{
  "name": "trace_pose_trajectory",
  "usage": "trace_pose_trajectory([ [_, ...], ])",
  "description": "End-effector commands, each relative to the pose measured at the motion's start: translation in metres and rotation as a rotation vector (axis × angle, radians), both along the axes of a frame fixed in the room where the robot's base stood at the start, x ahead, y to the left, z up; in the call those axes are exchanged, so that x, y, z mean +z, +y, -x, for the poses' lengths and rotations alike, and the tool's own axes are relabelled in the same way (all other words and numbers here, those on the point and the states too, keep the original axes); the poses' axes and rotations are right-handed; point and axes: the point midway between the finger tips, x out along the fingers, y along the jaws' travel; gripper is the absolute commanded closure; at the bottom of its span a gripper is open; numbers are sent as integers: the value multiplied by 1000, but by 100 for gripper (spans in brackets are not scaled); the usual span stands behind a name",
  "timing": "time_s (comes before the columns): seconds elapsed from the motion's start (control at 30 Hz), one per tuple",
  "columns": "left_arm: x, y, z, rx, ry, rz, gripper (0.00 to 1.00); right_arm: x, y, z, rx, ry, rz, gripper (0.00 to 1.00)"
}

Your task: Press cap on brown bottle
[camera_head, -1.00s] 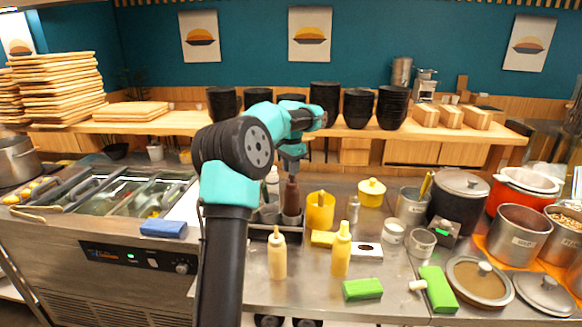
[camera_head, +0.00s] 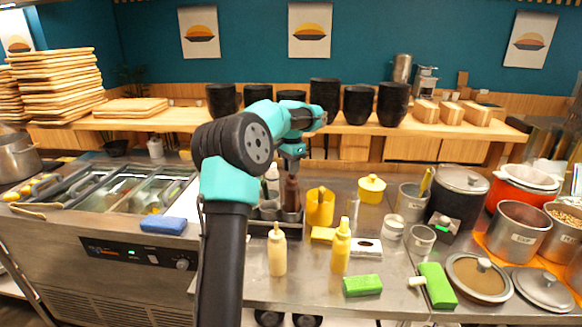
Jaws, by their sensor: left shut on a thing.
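The brown bottle (camera_head: 291,195) stands upright in the dark rack behind the squeeze bottles, in the head view. My left gripper (camera_head: 291,174) is directly above it, pointing down at the bottle's top. Its fingers are small and dark here, and they are shut on the top of the brown bottle. The cap itself cannot be made out between the fingers. My right gripper is not in view.
A white-topped bottle (camera_head: 272,180) stands close at the left of the brown one. A yellow container (camera_head: 320,207) is close at the right. Two squeeze bottles, one cream (camera_head: 277,252) and one yellow (camera_head: 341,247), stand in front.

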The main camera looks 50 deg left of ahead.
Motion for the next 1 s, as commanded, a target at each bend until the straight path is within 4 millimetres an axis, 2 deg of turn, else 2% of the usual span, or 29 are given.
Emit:
trace_pose_trajectory([
  [0.5, -4, 0, 0, 0, 1, 0, 86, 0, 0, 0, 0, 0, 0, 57],
  [0.53, -4, 0, 0, 0, 1, 0, 74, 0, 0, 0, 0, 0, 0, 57],
  [0.8, -4, 0, 0, 0, 0, 0, 49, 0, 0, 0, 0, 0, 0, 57],
  [1.0, -4, 0, 0, 0, 0, 0, 45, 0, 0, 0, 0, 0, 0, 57],
])
